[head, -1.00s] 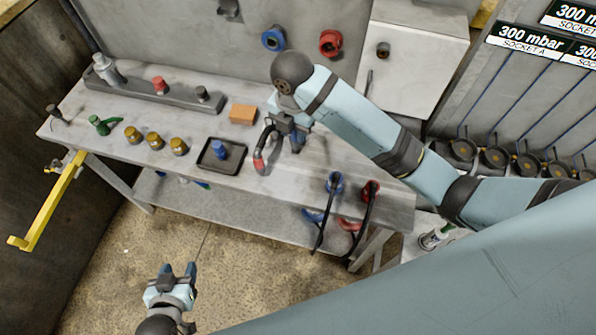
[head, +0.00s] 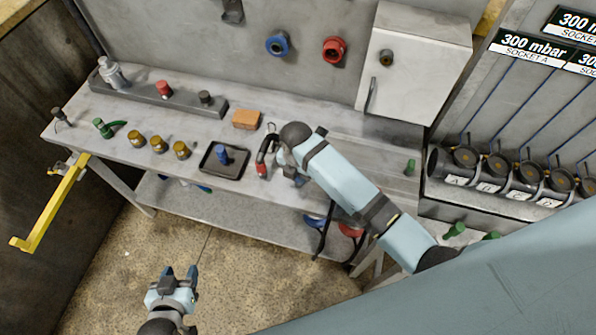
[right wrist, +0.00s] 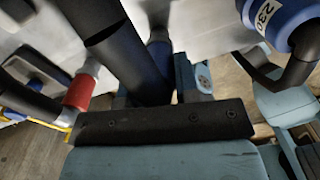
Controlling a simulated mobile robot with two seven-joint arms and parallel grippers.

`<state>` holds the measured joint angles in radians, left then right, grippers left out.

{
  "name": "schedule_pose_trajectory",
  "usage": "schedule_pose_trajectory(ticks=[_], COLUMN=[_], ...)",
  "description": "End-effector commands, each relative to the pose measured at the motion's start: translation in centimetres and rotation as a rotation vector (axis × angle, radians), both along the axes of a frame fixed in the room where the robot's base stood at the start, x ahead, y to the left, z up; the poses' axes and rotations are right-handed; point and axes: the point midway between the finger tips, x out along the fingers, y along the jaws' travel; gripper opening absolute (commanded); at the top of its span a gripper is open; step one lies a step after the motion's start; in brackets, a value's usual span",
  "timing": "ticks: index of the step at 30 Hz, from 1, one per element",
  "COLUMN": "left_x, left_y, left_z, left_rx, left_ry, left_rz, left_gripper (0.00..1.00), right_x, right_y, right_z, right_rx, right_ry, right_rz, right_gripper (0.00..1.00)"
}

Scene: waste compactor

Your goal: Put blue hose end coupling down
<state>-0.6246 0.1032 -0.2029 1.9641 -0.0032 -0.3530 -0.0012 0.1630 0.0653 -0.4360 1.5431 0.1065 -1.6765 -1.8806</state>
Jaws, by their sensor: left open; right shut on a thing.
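In the head view my right gripper (head: 298,178) is low over the bench, near its front edge, mostly hidden under its own arm. In the right wrist view the right gripper (right wrist: 155,80) is shut on the blue hose end coupling (right wrist: 160,50), with a black hose part crossing in front. I cannot tell whether the coupling touches the bench top (head: 215,85). My left gripper (head: 180,274) is open and empty, over the floor in front of the bench.
A black hose piece with a red end (head: 262,168) lies just left of the right gripper; a black tray (head: 236,173) is further left. A blue ring (right wrist: 275,15) is close at upper right. An orange block (head: 246,119) is behind. Red and blue hose parts hang off the front.

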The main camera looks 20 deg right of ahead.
Motion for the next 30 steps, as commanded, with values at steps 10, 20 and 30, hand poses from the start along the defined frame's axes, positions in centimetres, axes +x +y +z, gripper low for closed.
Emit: schedule_pose_trajectory(ticks=[10,20,30], left_x=[-0.1,0.3,0.2], left_y=[0.3,0.2,0.1], left_z=[-0.4,0.2,-0.2], left_rx=[0.005,0.003,0.007], left_ry=[0.007,-0.005,-0.007], left_rz=[0.001,0.000,-0.007], left_gripper=[0.52,0.52,0.52], right_x=[0.0,0.0,0.1], right_y=[0.0,0.0,0.0], right_z=[-0.4,-0.5,1.7], right_rx=[0.000,0.001,0.000], right_ry=[-0.001,-0.001,-0.005], right_rz=[0.001,0.000,0.001], right_gripper=[0.00,0.55,0.55])
